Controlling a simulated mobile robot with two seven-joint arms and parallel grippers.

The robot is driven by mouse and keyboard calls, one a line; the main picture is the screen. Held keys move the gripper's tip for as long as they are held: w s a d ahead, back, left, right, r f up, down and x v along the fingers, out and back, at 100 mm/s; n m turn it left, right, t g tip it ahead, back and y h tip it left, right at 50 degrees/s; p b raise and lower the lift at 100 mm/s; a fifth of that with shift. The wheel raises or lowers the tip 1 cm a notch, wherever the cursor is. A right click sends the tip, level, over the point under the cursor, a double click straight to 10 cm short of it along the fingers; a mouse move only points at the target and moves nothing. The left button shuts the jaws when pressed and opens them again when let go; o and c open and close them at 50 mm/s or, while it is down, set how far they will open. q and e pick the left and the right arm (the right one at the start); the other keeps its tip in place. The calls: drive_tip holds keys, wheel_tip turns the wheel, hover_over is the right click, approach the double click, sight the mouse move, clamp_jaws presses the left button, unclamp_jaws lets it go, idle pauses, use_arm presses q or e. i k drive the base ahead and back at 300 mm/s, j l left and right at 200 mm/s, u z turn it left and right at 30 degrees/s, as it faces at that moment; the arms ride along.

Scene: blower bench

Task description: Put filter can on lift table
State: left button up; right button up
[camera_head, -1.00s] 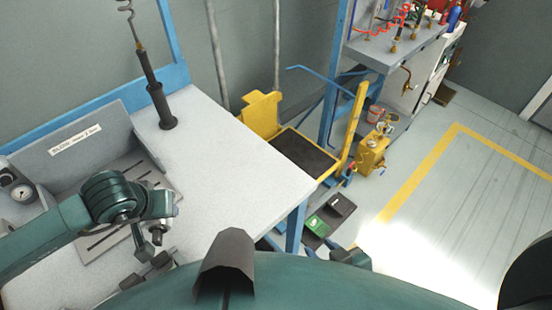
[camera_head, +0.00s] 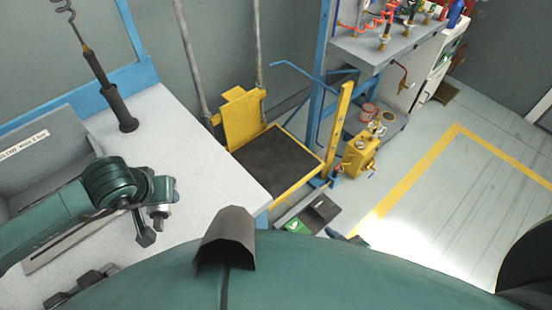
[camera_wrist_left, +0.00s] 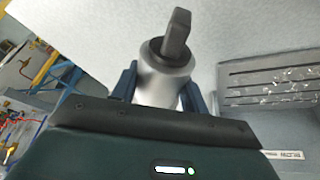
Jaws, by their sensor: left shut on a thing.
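In the left wrist view, the filter can (camera_wrist_left: 164,82) is a grey metal cylinder with a dark handle on its end. My left gripper (camera_wrist_left: 166,92) is shut on it, with a blue finger on each side. The bench top is behind it. In the head view my left arm comes in over the bench; I cannot clearly make out the can or fingertips there. The lift table (camera_head: 275,160), with a black platform and yellow frame, stands beyond the bench's right end. Its platform looks empty. My right gripper's jaws are not clear in the head view.
The grey bench (camera_head: 190,140) carries a black post (camera_head: 120,105) and a grey slotted fixture (camera_head: 50,150). A yellow machine (camera_head: 360,155) stands on the floor right of the lift table. A green-and-black item (camera_head: 310,213) lies before it. Open floor is at right.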

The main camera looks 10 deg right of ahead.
sight(267, 178)
drive_tip(key=i+l, duration=0.1)
drive_tip(key=l, duration=0.4)
drive_tip(key=i+l+u, duration=0.1)
drive_tip(key=l, duration=0.4)
drive_tip(key=i+l, duration=0.15)
drive_tip(key=l, duration=0.35)
drive_tip(key=i+l+u, duration=0.1)
drive_tip(key=l, duration=0.4)
drive_tip(key=i+l, duration=0.1)
drive_tip(key=l, duration=0.4)
drive_tip(key=u, duration=0.05)
